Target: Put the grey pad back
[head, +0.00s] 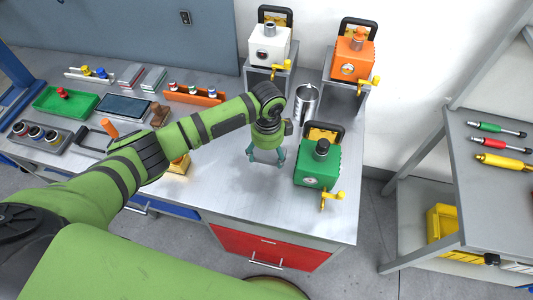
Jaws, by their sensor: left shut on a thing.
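My left gripper (265,160) points down just above the bare grey worktop, left of the green machine. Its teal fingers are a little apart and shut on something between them. This is most likely the grey pad, but it barely shows against the grey worktop, so its outline is unclear. Two small stacks of flat pads, a left stack (130,74) and a right stack (152,79), lie at the back left of the worktop. Their layers are too small to tell well. My right gripper is not in view.
The green machine (317,165) stands right of my gripper. White (268,48) and orange (352,58) machines stand on raised stands behind. A metal can (306,104) stands between. A green tray (66,102), a dark tablet (122,106) and an orange rack (195,95) fill the left.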

